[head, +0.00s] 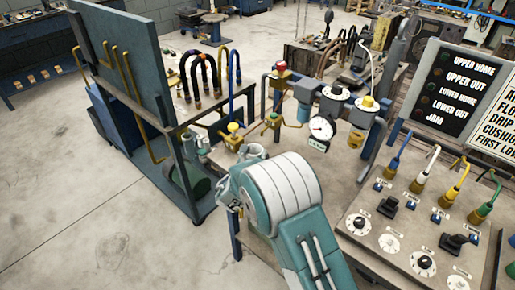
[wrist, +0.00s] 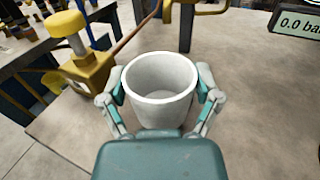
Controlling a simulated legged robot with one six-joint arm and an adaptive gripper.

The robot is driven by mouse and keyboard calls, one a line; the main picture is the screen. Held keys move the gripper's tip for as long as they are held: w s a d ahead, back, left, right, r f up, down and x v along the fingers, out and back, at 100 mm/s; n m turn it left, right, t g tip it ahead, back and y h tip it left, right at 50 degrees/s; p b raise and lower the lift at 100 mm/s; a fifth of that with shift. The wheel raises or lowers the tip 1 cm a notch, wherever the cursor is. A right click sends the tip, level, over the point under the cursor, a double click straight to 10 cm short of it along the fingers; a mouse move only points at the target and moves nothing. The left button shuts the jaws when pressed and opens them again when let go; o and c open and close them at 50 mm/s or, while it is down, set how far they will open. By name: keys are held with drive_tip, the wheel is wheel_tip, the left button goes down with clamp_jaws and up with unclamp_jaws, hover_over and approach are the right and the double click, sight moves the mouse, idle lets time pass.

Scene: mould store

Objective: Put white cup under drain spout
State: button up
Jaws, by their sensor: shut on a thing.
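The white cup (wrist: 160,92) is upright between the two fingers of my gripper (wrist: 161,90) in the wrist view. The fingers press on its left and right sides, and its inside looks empty. In the head view my gripper (head: 240,162) is at the near edge of the bench, largely behind my own arm, so the cup is hard to make out there. A brass valve (wrist: 88,70) with a yellow knob is just left of the cup in the wrist view, apart from it. It also shows in the head view (head: 233,137). I cannot tell which fitting is the drain spout.
A pressure gauge (head: 320,128) and a filter unit with a blue bowl (head: 304,112) stand beyond my gripper. A control panel (head: 412,222) with knobs and coloured plugs is on the right. A frame with hoses (head: 203,72) is on the left. The floor at lower left is clear.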

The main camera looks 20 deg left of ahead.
sight(257, 149)
drive_tip(key=w, duration=0.2)
drive_tip(key=w+f, duration=0.1)
drive_tip(key=shift+w, duration=0.35)
drive_tip(key=shift+f, duration=0.25)
drive_tip(key=shift+f, duration=0.1)
drive_tip(key=o, duration=0.9)
